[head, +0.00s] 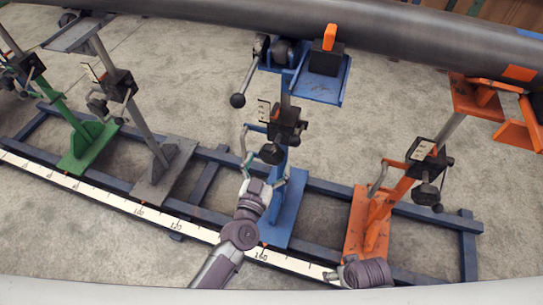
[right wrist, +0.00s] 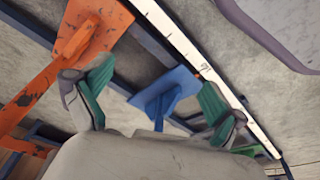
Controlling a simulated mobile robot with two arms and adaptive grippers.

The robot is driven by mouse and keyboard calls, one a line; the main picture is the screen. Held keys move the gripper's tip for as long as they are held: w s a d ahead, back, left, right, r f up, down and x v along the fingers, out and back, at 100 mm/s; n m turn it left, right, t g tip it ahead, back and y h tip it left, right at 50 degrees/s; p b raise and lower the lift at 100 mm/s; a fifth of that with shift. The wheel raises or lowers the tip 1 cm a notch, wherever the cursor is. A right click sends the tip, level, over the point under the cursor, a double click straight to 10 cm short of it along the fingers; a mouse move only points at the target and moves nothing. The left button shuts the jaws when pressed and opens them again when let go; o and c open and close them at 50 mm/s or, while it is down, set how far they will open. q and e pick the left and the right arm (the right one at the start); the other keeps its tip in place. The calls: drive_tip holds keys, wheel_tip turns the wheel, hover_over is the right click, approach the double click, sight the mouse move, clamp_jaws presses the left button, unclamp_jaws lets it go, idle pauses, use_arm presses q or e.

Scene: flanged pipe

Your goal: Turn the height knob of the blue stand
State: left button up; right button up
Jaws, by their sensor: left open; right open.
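The blue stand (head: 284,195) stands in the middle of the head view, its base plate on the dark blue rail frame. A black clamp block with a dark round knob (head: 270,153) sits partway up its post, with a thin bent crank handle beside it. My left gripper (head: 265,181) is open, just below the knob and in front of the post. Whether it touches the stand I cannot tell. My right gripper (right wrist: 154,97) is open and empty in the right wrist view. A blue base plate (right wrist: 168,93) shows beyond its teal fingertips. The head view hides the right fingers.
An orange stand (head: 375,215) is to the right, close to my right arm. Grey (head: 163,170) and green (head: 88,147) stands are to the left. A large dark pipe (head: 400,38) crosses above. A white measuring strip (head: 105,200) runs along the near rail.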

use_arm(q)
drive_tip(key=shift+x, duration=1.25)
drive_tip(key=c, duration=1.1)
